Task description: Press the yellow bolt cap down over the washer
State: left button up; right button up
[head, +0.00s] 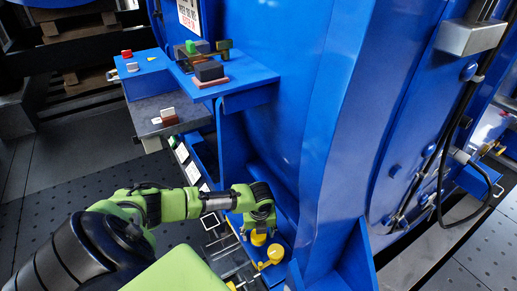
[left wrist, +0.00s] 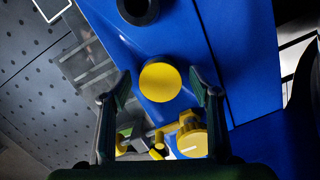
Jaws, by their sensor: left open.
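A round yellow cap (left wrist: 160,82) lies face-on in the left wrist view against a blue plate (left wrist: 205,38). In the head view a yellow piece (head: 258,239) shows just below my left gripper (head: 260,226), and appears to be this cap. My left gripper is open, its two fingers (left wrist: 160,78) on either side of the cap in the picture; I cannot tell whether they touch it. The washer is not visible; it may be hidden under the cap. My right gripper is not seen.
A second yellow round part (head: 275,253), with a bar, stands close by; it also shows in the left wrist view (left wrist: 193,136). A black ring (left wrist: 138,8) sits on the blue plate. A tall blue housing (head: 315,120) rises on the right; a blue shelf (head: 250,80) holds small blocks.

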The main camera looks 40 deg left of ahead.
aim_at(259, 239)
pick_arm(q)
notch_tip(259, 239, up, 12)
jog(key=s+d, duration=0.1)
jog(key=shift+d, duration=0.25)
jog(key=shift+s+f, duration=0.1)
jog(key=shift+f, duration=0.05)
dwell(0.4)
